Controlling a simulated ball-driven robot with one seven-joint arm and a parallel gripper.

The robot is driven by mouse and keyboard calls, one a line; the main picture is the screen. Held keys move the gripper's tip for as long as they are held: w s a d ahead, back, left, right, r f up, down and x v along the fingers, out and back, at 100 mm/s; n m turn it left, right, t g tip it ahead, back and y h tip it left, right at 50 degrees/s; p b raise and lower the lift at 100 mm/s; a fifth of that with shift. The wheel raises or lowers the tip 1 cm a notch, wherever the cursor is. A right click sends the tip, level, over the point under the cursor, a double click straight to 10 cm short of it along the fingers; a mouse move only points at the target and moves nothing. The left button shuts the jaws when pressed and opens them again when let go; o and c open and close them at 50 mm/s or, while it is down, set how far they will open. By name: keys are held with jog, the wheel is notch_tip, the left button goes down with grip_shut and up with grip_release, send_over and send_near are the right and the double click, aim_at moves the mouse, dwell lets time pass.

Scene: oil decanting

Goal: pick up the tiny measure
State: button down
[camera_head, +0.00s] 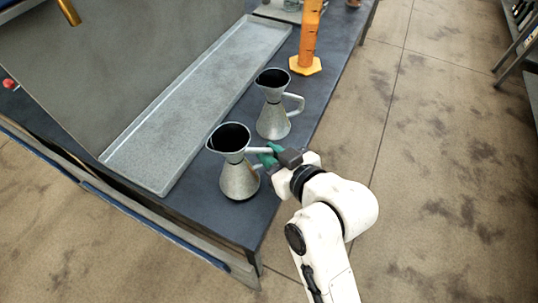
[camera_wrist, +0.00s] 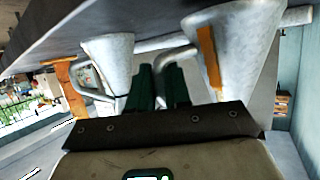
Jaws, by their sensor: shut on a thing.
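Two grey metal measures with wide flared bodies, dark open mouths and side handles stand on the dark bench in the head view. The near measure (camera_head: 239,181) is upright, and my gripper (camera_head: 268,157) is at its handle, on its right side. In the wrist view my green fingers (camera_wrist: 158,88) are closed around the handle of this measure (camera_wrist: 240,30), which bears an orange strip. The far measure (camera_head: 273,121) stands just behind it, apart from my gripper; it also shows in the wrist view (camera_wrist: 108,62). The two look close in size.
An orange graduated cylinder (camera_head: 308,42) stands on the bench (camera_head: 225,220) behind the measures. A long shallow metal tray (camera_head: 150,176) lies to their left. The bench's right edge is close to the measures. Open floor (camera_head: 430,180) lies to the right.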

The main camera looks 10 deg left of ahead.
jog(key=shift+r, duration=0.8)
jog(key=s+d+r+p, duration=0.8)
jog(key=s+d+r, duration=0.1)
jog(key=s+r, duration=0.1)
jog(key=shift+r+p, duration=0.2)
jog(key=shift+p, duration=0.2)
